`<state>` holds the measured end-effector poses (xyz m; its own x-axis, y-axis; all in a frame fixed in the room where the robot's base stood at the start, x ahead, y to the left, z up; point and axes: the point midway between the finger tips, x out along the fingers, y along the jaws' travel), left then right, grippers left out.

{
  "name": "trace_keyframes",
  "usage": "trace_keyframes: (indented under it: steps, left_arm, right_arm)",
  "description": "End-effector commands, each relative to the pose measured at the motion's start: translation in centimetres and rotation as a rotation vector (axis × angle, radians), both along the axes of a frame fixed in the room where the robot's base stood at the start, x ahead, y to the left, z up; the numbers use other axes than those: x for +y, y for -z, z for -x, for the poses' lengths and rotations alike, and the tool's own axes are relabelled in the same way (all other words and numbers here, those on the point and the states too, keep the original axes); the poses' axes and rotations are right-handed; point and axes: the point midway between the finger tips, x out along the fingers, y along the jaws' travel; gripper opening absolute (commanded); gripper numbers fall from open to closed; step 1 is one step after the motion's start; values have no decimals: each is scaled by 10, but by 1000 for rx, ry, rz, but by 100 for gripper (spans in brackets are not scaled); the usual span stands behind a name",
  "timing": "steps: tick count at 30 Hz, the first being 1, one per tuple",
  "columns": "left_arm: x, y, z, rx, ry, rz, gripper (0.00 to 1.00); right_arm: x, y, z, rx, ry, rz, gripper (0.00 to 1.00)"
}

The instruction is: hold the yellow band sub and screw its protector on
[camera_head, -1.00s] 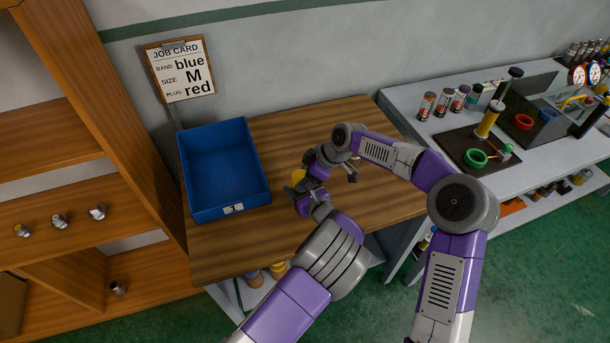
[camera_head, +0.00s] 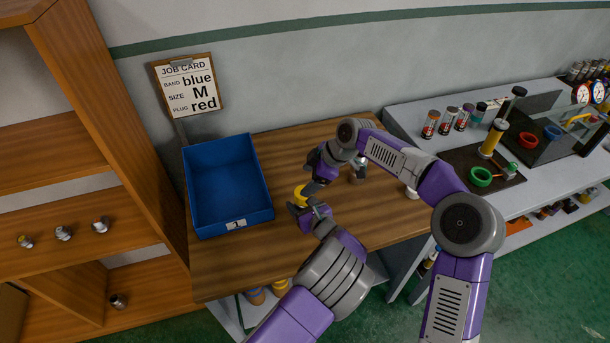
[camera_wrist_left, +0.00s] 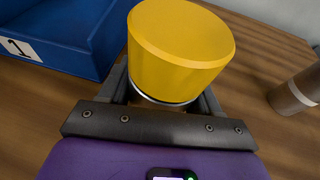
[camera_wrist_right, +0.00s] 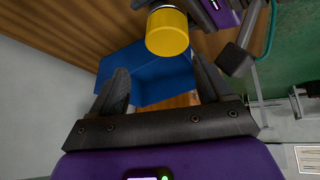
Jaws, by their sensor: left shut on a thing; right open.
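My left gripper (camera_head: 304,210) is shut on the yellow band sub (camera_wrist_left: 165,101), which stands upright. Only a thin metallic rim of the sub shows between the jaws. A plain yellow cap, which looks like the protector (camera_wrist_left: 182,45), sits on top of it. The yellow cap also shows in the head view (camera_head: 300,194) and in the right wrist view (camera_wrist_right: 167,32). I cannot tell how tightly it is seated. My right gripper (camera_wrist_right: 160,72) is open and empty, with the cap beyond its fingertips. In the head view it is just above and right of the cap.
A blue bin (camera_head: 262,205) marked 1 stands left on the wooden table (camera_head: 285,125). A grey-brown cylinder (camera_wrist_left: 298,92) with a pale band stands right of my grippers. A white piece (camera_head: 411,192) lies near the table's right edge.

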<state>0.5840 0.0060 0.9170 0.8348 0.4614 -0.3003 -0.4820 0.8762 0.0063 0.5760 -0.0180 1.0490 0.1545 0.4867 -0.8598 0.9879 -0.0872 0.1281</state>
Motion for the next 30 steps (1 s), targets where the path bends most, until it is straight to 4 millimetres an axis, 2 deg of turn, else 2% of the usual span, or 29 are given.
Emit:
trace_keyframes:
  steps: [3, 9, 18, 24, 30]
  left_arm:
    - [1, -3, -1, -8, -3, 0, 0]
    - [1, -4, -1, -11, -6, 0, 0]
    - [1, -4, -1, -12, -7, 1, 0]
    - [1, -4, 0, -12, -7, 1, 0]
    - [1, -4, 0, -12, -7, 1, 0]
  right_arm:
    - [10, -4, -2, -95, -250, 104, 79]
    - [19, -10, -4, -221, -684, 280, 79]
    - [24, -21, 0, -296, -1253, 471, 79]
    - [23, -25, 3, -294, -1453, 518, 79]
    - [22, -27, 4, -291, -1501, 527, 79]
